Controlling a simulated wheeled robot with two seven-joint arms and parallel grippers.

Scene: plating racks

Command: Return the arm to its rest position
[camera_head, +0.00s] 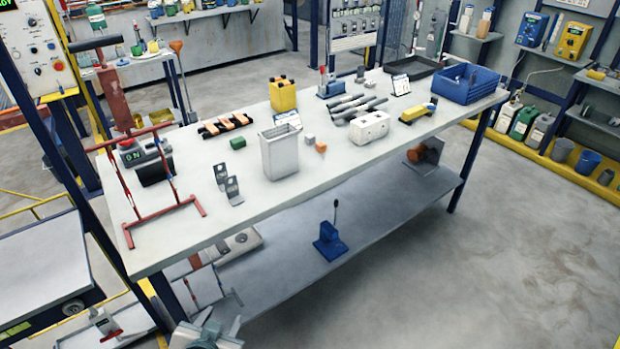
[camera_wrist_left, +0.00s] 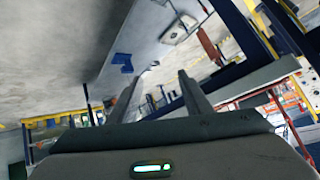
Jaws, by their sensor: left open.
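My left gripper (camera_head: 212,332) shows at the bottom edge of the head view, low in front of the workbench (camera_head: 240,195) and below its top. Its two grey fingers stand apart with nothing between them, as the left wrist view shows (camera_wrist_left: 159,80). The rest of my left arm is cut off by the lower edge of the head view. My right gripper is in neither view.
A red wire rack (camera_head: 128,190) stands at the bench's near left end. A metal bin (camera_head: 279,152), a white block (camera_head: 369,127) and a blue crate (camera_head: 466,86) are on top. A blue tool (camera_head: 329,246) sits on the lower shelf. Floor at right (camera_head: 480,250) is clear.

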